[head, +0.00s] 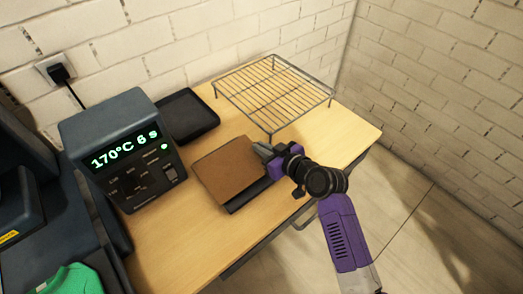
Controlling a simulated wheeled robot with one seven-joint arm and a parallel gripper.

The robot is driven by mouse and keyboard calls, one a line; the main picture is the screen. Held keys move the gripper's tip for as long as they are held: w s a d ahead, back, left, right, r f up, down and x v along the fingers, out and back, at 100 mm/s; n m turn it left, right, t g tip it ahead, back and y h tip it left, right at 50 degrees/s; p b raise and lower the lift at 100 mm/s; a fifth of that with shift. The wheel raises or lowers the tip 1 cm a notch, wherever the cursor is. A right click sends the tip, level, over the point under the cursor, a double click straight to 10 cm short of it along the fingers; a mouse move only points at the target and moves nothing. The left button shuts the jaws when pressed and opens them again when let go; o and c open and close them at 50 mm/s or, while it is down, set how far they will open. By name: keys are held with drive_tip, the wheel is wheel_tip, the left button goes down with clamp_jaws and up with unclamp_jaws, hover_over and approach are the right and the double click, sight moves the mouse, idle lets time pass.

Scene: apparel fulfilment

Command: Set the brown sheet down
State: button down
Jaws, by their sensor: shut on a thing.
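The brown sheet (226,172) is a flat, roughly square piece in the middle of the head view, over the wooden table. My gripper (262,150) is shut on its right edge. A dark flat tray or pad (247,195) shows from under the sheet's front edge. I cannot tell whether the sheet touches it or is held just above it. The fingertips are partly hidden at the sheet's edge.
A wire rack (272,90) stands on the wooden table (165,245) behind the sheet. A dark tray (187,115) lies at the back left. A control box (122,150) reading "170°C 6 s" stands left. Green cloth (72,280) is at bottom left. Bare table lies front left and right.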

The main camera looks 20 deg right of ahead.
drive_tip(key=shift+f, duration=0.7)
drive_tip(key=shift+f, duration=0.2)
drive_tip(key=c, duration=1.6)
unclamp_jaws()
drive_tip(key=shift+r, duration=0.1)
drive_tip(key=shift+r, duration=0.1)
drive_tip(key=shift+s+r, duration=0.1)
drive_tip(key=v, duration=1.1)
drive_tip(key=shift+s+d+r+b, duration=0.1)
drive_tip(key=shift+s+r+b, duration=0.05)
drive_tip(key=shift+s+b, duration=0.25)
